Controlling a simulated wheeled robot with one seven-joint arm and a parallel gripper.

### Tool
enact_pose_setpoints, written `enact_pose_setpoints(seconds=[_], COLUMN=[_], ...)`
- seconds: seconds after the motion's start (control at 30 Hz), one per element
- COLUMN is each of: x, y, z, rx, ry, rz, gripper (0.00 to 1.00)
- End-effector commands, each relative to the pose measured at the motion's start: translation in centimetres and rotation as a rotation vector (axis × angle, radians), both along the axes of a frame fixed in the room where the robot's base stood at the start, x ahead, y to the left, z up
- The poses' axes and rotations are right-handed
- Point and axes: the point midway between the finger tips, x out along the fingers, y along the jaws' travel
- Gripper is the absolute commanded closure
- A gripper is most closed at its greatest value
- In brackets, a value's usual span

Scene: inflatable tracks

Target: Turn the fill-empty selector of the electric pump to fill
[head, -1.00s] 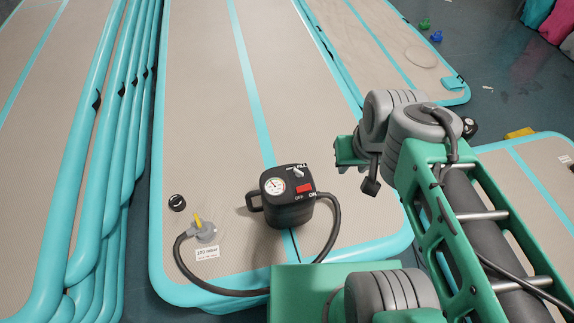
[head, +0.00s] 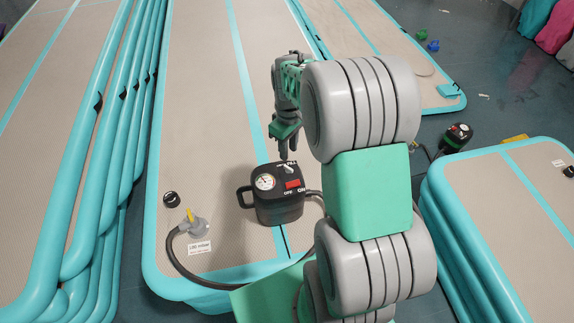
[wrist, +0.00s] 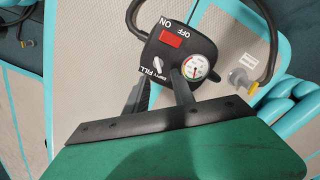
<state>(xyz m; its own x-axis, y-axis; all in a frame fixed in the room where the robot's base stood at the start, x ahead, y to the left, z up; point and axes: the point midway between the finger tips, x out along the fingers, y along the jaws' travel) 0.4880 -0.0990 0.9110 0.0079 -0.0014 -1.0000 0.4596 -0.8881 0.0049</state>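The black electric pump (head: 278,207) stands on the beige and turquoise track, with a round gauge and a red switch on top. Its white fill-empty selector (head: 289,169) sits at the pump's far edge beside the FILL lettering. My gripper (head: 288,154) points down just above the selector. In the wrist view the selector (wrist: 158,90) shows between my gripper's two dark fingers (wrist: 162,80), which are apart. The fingers do not visibly grip the selector. Which label its pointer faces is too small to tell.
A hose runs from the pump to a grey valve with a yellow lever (head: 194,222) on the track. A black cap (head: 171,199) lies nearby. Stacked tracks (head: 95,150) line the left. A second black device (head: 458,135) stands on the floor at right.

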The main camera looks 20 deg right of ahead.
Motion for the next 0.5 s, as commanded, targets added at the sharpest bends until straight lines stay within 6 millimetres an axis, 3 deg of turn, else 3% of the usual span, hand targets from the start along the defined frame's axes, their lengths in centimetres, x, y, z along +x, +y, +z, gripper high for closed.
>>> enact_pose_setpoints(seconds=[0.5], x=[0.5], y=[-0.4], z=[-8.2], rx=[0.003], ry=[0.012], rz=[0.027], gripper=[0.7])
